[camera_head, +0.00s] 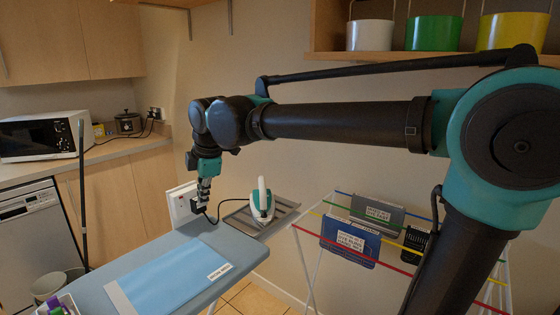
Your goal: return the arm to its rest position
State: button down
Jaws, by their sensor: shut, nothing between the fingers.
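My arm (340,122) reaches from the right side across the view to the left, with its long black link nearly level. The wrist hangs down at the left end. My gripper (203,198) points down and is shut, with nothing seen between its fingers. It is in front of a white wall box (181,202) and close to a small black plug or cord end (197,209). Whether the fingers touch it I cannot tell.
An ironing board (150,245) with a blue cloth (178,277) lies below my gripper. A white and green iron (262,203) stands on a metal rest (282,214). A drying rack (400,245) holds labelled items under my arm. A shelf (335,52) with pots is above.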

jog(key=w+d+f+m+t+h, duration=0.1)
jog(key=w+d+f+m, duration=0.1)
jog(key=d+f+m, duration=0.7)
jog(key=w+d+f+m, duration=0.1)
jog(key=d+f+m, duration=0.3)
jog(key=d, duration=0.9)
jog(key=s+d+f+m+h, duration=0.1)
jog(key=s+d+f+m, duration=0.4)
jog(key=d+f, duration=0.2)
jog(key=s+d+f+m, duration=0.6)
jog(key=d+f, duration=0.1)
jog(key=d, duration=0.3)
jog(key=shift+s+d+f+h, duration=0.2)
jog(key=shift+d+h, duration=0.15)
jog(key=shift+h, duration=0.05)
